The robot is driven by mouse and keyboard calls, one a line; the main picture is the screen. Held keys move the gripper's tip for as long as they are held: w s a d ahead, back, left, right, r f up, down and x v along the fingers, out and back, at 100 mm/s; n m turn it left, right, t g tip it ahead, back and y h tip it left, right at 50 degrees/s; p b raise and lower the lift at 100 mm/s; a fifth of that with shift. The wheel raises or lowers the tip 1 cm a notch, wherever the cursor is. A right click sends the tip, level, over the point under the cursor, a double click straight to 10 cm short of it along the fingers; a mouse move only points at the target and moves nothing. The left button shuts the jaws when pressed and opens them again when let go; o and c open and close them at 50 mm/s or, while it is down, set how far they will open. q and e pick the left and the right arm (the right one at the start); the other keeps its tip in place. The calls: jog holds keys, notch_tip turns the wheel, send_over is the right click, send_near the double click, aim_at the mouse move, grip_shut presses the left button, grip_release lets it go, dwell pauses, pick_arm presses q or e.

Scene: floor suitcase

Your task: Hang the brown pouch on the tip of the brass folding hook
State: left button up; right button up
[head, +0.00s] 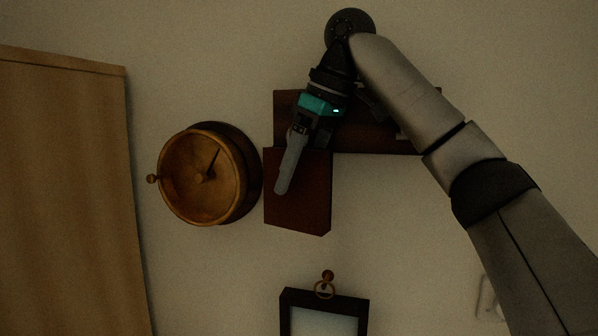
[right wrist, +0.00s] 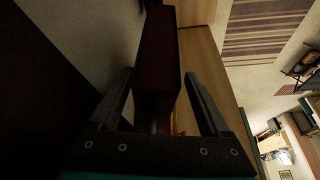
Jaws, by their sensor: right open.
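The brown pouch (head: 310,205) is a flat dark red-brown piece against the wall, just below a dark board (head: 385,138). In the right wrist view the pouch (right wrist: 158,60) stands between the two spread fingers. My right gripper (head: 283,188) is in front of the pouch's left part and points down; it is open, with visible gaps beside the pouch in the wrist view (right wrist: 162,95). The brass folding hook cannot be made out; my gripper and arm cover part of the board. Whether the pouch hangs on anything is hidden. My left gripper is out of view.
A round brass-coloured dial (head: 200,178) with a side knob sticks out from the wall just left of the pouch. A tan panel (head: 65,190) fills the left side.

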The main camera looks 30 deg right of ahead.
jog(key=shift+d+r, duration=0.15)
jog(key=shift+d, duration=0.05)
jog(key=shift+s+d+r, duration=0.1)
jog(key=shift+r, duration=0.45)
jog(key=v, duration=1.4)
jog(key=shift+f, duration=0.15)
dwell(0.4)
